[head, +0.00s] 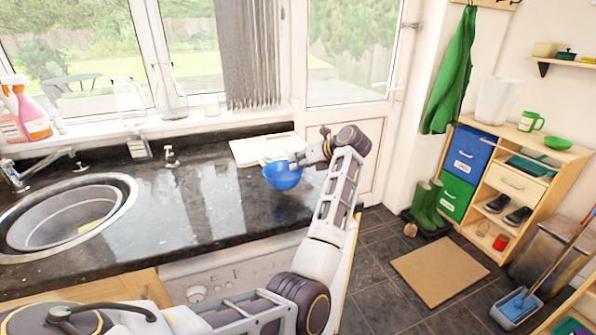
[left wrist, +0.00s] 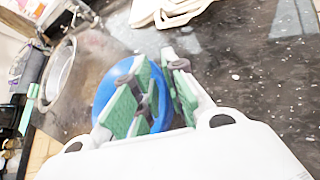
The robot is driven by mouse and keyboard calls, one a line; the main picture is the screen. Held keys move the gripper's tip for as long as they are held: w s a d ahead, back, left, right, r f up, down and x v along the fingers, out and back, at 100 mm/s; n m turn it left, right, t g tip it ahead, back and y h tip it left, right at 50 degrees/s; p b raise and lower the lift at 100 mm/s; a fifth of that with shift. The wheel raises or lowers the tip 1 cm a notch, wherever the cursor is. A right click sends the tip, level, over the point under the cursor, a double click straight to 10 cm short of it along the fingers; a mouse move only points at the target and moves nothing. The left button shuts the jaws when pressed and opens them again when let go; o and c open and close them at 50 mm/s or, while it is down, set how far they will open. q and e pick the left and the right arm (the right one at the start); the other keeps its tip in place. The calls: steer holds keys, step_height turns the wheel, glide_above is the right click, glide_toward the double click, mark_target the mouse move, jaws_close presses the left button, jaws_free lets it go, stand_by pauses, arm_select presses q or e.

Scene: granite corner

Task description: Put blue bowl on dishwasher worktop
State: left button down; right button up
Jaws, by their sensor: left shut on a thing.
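The blue bowl (head: 281,176) is at the right part of the black granite worktop (head: 205,205), above the dishwasher (head: 200,283). It looks upright. My left gripper (head: 296,160) is shut on the bowl's right rim. In the left wrist view the blue bowl (left wrist: 104,92) shows between and behind the green-padded fingers of the left gripper (left wrist: 155,100). I cannot tell whether the bowl's base touches the worktop or is just above it. My right gripper is not in view.
White boards (head: 262,148) lie behind the bowl by the window sill. A round sink (head: 65,218) is at the left, with spray bottles (head: 30,115) behind it. The granite between sink and bowl is clear. A wooden shelf unit (head: 515,185) stands at the right.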

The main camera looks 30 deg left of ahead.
mark_target(298, 170)
arm_select(q)
step_height(298, 170, down, 2)
steer(key=shift+f, duration=0.55)
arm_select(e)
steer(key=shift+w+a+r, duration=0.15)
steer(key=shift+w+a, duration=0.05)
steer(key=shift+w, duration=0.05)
arm_select(q)
steer(key=shift+f, duration=0.1)
steer(key=c, duration=1.5)
jaws_free()
steer(key=shift+o, duration=0.2)
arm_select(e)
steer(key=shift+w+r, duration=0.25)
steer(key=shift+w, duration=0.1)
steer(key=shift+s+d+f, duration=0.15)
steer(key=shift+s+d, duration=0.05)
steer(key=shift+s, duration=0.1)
